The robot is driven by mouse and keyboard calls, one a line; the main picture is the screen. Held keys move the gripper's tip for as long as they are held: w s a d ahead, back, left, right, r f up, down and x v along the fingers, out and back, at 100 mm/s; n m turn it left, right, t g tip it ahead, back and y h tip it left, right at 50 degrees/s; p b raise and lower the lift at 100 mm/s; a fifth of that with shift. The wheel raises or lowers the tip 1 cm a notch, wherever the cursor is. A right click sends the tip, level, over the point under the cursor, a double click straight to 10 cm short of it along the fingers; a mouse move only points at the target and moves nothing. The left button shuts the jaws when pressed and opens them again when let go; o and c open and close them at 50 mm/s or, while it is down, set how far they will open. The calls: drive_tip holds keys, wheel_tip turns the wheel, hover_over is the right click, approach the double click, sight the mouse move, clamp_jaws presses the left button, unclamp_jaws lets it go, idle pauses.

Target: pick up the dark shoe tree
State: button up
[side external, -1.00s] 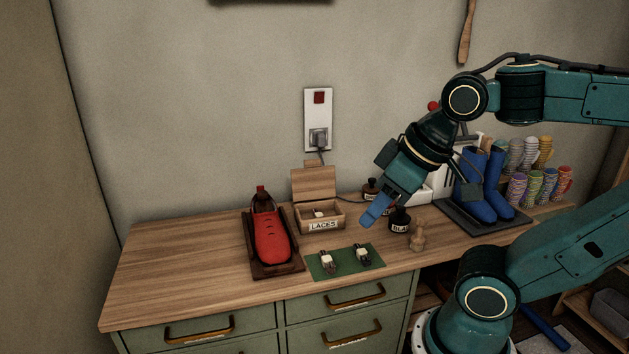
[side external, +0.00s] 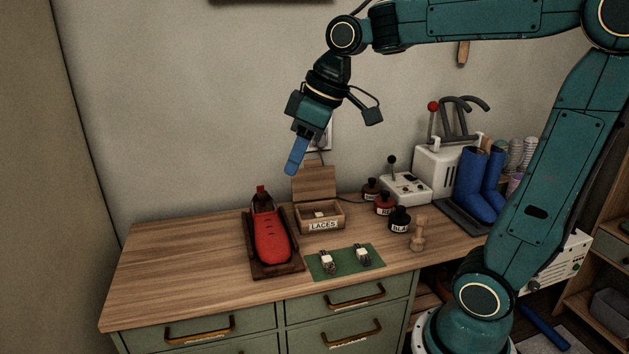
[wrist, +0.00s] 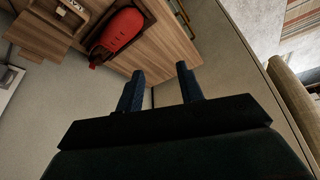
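My gripper (side external: 293,168) hangs in the air above the back of the bench, up and to the right of the red shoe (side external: 270,232) in the side view. In the wrist view my gripper (wrist: 160,70) has its two blue fingers apart, with nothing between them. The red shoe sits on a dark wooden tray (side external: 288,268), and it also shows in the wrist view (wrist: 118,30). I cannot make out a dark shoe tree for certain. A small dark reddish piece stands up at the shoe's heel, but I cannot tell whether it is one.
An open laces box (side external: 323,215) stands behind a green mat (side external: 341,272) bearing two small strapped items. Dark bottles (side external: 399,219), a small wooden piece (side external: 417,238), a white machine (side external: 437,170) and blue boots (side external: 472,190) stand at right. The bench's left part is clear.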

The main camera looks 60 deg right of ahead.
drive_tip(key=w+d+f+n, duration=0.15)
drive_tip(key=w+d, duration=0.25)
drive_tip(key=w, duration=0.4)
drive_tip(key=n+g+y, duration=0.2)
drive_tip(key=n+y, duration=0.1)
drive_tip(key=n, duration=0.3)
hover_over(264, 191)
drive_tip(key=s+d, duration=0.1)
drive_tip(key=d, duration=0.1)
drive_tip(key=shift+s+a+f, duration=0.1)
drive_tip(key=shift+a+f, duration=0.05)
drive_tip(key=shift+f, duration=7.25)
drive_tip(key=shift+x, duration=3.15)
